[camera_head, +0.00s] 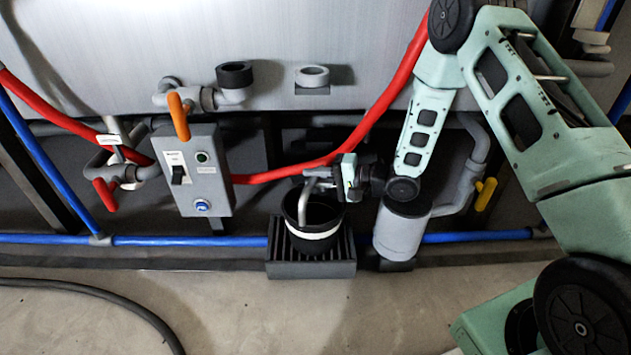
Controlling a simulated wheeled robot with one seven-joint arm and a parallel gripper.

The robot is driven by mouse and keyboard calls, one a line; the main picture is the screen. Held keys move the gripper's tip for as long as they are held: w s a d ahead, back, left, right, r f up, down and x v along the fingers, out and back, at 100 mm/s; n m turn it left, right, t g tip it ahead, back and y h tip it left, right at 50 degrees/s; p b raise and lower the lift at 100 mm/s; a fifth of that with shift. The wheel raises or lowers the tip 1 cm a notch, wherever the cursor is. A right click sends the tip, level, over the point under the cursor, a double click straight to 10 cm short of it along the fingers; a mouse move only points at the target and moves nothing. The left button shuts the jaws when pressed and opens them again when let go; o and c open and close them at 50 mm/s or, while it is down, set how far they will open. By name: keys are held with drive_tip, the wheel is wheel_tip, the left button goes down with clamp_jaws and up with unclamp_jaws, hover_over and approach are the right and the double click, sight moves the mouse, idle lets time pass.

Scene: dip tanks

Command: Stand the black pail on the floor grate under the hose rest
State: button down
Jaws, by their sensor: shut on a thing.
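The black pail (314,243) has a white band and is upright, open mouth up. It is over the slatted dark floor grate (312,269), and its base overlaps the slats. I cannot tell whether it rests fully on them. My gripper (325,182) is at the pail's upper right rim, shut on what looks like the pail's grey bent handle (303,205). The gripper's body partly hides the grip. A grey ring on a bracket, which looks like the hose rest (312,76), is on the tank wall above the grate.
A red hose (290,172) passes just behind my gripper. A grey switch box (192,172) stands left of the pail and a grey cylinder (400,232) close on its right. A blue pipe (190,240) runs low along the wall. The floor in front is mostly clear, with a black hose (110,295) at left.

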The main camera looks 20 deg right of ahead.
drive_tip(key=shift+f, duration=0.1)
drive_tip(key=c, duration=1.3)
unclamp_jaws()
drive_tip(key=shift+c, duration=0.2)
drive_tip(key=p+v, duration=0.4)
drive_tip(key=v, duration=0.3)
drive_tip(key=shift+s+d+r+p, duration=0.15)
drive_tip(key=shift+d+r+p, duration=0.05)
drive_tip(key=shift+p, duration=0.2)
